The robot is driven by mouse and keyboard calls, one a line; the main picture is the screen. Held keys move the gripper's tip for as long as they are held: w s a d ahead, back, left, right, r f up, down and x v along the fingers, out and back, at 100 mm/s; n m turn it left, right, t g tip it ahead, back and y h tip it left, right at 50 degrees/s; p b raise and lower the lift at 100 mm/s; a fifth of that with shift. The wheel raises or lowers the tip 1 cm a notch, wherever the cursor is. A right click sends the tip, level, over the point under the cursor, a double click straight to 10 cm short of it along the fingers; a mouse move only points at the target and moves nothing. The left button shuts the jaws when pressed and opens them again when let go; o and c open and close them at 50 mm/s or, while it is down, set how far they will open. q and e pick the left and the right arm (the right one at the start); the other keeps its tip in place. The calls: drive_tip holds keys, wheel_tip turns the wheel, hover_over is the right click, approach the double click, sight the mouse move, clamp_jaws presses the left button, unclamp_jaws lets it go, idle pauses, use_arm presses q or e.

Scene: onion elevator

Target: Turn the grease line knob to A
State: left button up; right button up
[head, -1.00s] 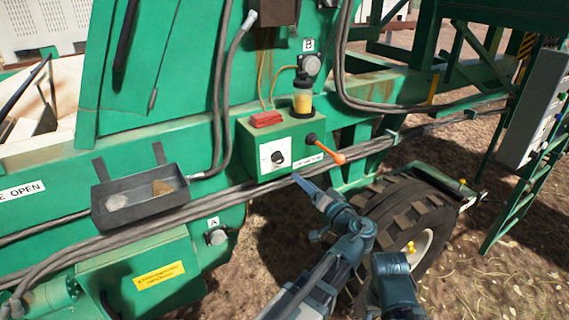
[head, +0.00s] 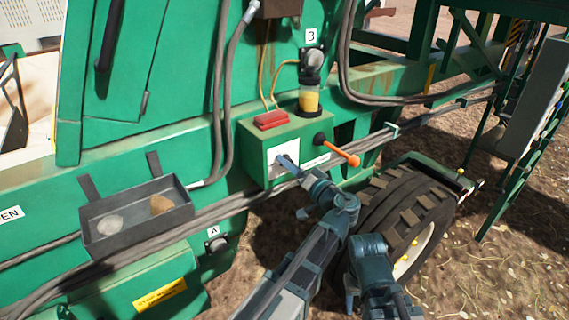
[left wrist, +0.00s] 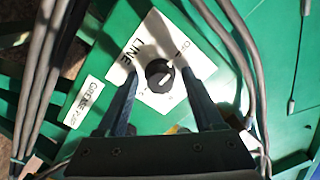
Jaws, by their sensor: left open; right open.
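The grease line knob (left wrist: 159,75) is round and black with a white pointer mark. It sits on a white plate (left wrist: 150,98) lettered "LINE", on the front of a green box (head: 251,157). My left gripper (left wrist: 160,80) is open, with one finger on each side of the knob. Whether the fingers touch it I cannot tell. In the head view the left gripper (head: 287,165) is in front of the plate and hides the knob. My right gripper (head: 351,296) hangs low near the tyre, away from the box; its fingers are only partly visible.
An orange-tipped lever (head: 343,154) sticks out just right of the plate. A red block (head: 271,120) and a yellow grease cup (head: 309,98) stand on the box. Hoses (head: 230,209) run below it. A grey tray (head: 137,228) hangs at left. Labels A (head: 213,231) and B (head: 311,36) mark fittings.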

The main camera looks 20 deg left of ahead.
use_arm(q)
clamp_jaws()
drive_tip(key=shift+m, duration=0.3)
drive_tip(key=m, duration=1)
drive_tip(key=shift+m, duration=0.7)
idle(0.4)
unclamp_jaws()
